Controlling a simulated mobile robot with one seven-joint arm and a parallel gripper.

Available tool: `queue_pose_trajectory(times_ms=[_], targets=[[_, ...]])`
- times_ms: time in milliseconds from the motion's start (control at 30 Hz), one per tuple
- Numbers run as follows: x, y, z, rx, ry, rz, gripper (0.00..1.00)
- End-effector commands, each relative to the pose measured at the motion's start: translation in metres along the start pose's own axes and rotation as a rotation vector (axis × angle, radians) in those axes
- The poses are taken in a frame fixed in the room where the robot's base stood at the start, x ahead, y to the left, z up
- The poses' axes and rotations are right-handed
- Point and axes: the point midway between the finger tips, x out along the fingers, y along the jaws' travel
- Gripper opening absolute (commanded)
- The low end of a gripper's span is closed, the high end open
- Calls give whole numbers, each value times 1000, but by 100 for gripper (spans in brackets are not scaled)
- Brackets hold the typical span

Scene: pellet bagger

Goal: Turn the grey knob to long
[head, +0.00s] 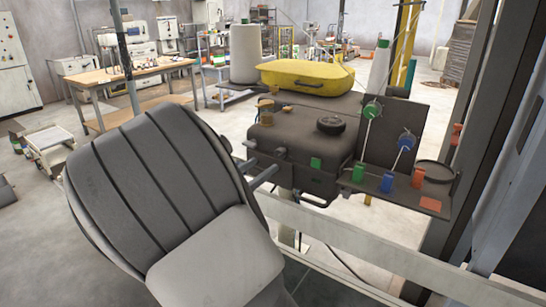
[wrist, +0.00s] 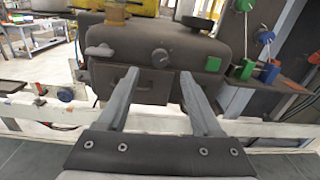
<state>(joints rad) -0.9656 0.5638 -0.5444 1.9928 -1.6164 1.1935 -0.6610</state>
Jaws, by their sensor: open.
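The grey knob (wrist: 160,56) is a small round dial on the front of the dark machine box (wrist: 185,42), between a light grey handle (wrist: 98,50) and a green square button (wrist: 213,64). It also shows in the head view (head: 280,153). Its markings are too small to read, so its setting cannot be told. My gripper (wrist: 158,76) is open and empty. Its two fingers point at the machine front, tips apart, with the knob above and between them in the wrist view. In the head view my arm hides most of the gripper.
A yellow case (head: 306,77) lies behind the machine, and a black round cap (head: 331,125) sits on top. Green and blue levers (head: 372,110) stand on the right-hand plate. A pale rail (head: 340,232) runs across below the machine front. A wooden workbench (head: 125,72) stands at the back left.

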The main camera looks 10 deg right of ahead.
Motion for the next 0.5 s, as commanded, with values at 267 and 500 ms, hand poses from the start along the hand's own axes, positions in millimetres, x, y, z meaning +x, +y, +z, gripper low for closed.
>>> queue_pose_trajectory(times_ms=[267, 500], targets=[[49, 0, 0, 0, 0, -2, 67], [63, 0, 0, 0, 0, 1, 67]])
